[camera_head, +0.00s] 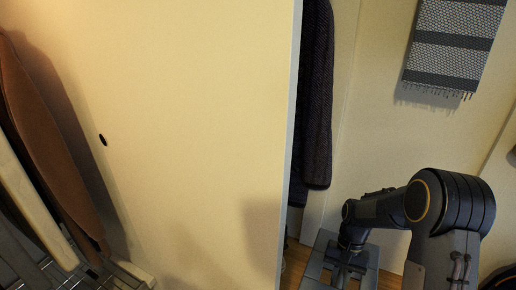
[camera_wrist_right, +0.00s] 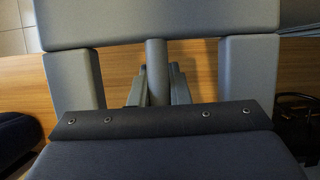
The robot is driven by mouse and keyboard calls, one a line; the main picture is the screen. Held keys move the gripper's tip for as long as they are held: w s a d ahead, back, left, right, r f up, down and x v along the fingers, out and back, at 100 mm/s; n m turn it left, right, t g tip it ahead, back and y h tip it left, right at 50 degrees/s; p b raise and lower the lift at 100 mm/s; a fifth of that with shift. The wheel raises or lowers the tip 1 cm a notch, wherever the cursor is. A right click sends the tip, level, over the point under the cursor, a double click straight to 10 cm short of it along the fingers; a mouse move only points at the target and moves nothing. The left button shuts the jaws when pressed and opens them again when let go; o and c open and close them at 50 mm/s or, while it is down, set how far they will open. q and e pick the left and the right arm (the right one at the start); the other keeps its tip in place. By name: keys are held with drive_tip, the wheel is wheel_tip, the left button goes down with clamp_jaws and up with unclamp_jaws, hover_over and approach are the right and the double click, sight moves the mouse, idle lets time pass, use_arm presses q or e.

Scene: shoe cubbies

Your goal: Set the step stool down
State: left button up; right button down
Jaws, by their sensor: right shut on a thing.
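The grey step stool (camera_head: 366,275) shows at the bottom of the head view, partly cut off and partly covered by my right arm. My right gripper (camera_head: 345,255) reaches down onto its top and is shut on it. In the right wrist view the stool (camera_wrist_right: 160,27) shows a broad grey board across the top, with grey side pieces and a narrow middle bar. Wooden floor shows through its openings. The fingertips are hard to make out, and whether the stool's feet touch the floor is hidden. My left gripper is in neither view.
A pale yellow panel (camera_head: 200,130) fills the middle, ending in a vertical edge left of the stool. A dark coat (camera_head: 317,110) hangs behind that edge. A striped towel (camera_head: 450,45) hangs at upper right. A brown ironing-board-like object (camera_head: 45,135) leans at left. A dark bag-like item (camera_wrist_right: 296,115) lies right of the stool.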

sight(311, 276)
drive_tip(key=w+a+n, duration=0.1)
drive_tip(key=n, duration=0.1)
drive_tip(key=a+r+n+h, duration=0.1)
drive_tip(key=w+a+r+n+h+p, duration=0.1)
drive_tip(key=a+n, duration=0.1)
drive_tip(key=shift+w+r+n, duration=0.1)
drive_tip(key=shift+w+n, duration=0.2)
